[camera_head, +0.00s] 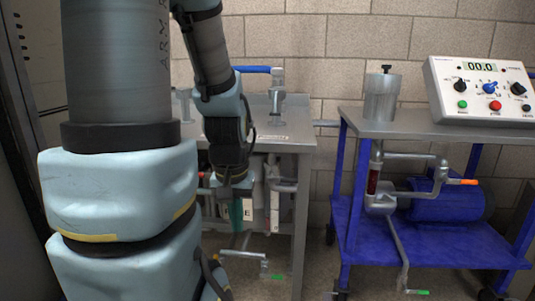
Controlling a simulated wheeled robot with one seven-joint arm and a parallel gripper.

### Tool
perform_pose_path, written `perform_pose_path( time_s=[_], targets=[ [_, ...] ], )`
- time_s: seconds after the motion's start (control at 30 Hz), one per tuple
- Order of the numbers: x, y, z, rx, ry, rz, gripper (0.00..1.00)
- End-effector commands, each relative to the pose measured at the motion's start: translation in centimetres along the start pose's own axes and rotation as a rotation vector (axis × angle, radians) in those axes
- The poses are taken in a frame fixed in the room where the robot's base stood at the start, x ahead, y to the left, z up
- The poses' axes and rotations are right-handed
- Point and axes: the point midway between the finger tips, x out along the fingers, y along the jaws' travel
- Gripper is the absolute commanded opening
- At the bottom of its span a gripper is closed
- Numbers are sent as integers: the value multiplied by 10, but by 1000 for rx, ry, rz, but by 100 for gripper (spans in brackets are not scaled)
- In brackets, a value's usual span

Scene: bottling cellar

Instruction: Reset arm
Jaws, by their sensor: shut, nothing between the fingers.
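My arm, pale blue and grey, fills the left of the head view. Its forearm hangs down in front of the left steel table. My gripper (236,190) is at the lower end, below the dark wrist, in front of the table's underside. It is small and partly lost against the pipes behind it, but it looks shut and empty. A teal piece shows just under it; I cannot tell whether it belongs to the gripper.
The left steel table (290,136) carries a valve with a blue handle (252,69). A blue cart (440,246) at right holds a steel cylinder (381,98), a control box (481,90) and a blue tank (455,203). Open floor shows between them.

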Motion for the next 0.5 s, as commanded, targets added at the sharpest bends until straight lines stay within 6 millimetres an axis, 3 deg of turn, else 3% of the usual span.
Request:
perform_pose_path(
  time_s=[0.03,0.5],
  targets=[
    [-35,0,-5,0,0,0,0],
    [-182,1,-26,0,0,0,0]
  ],
)
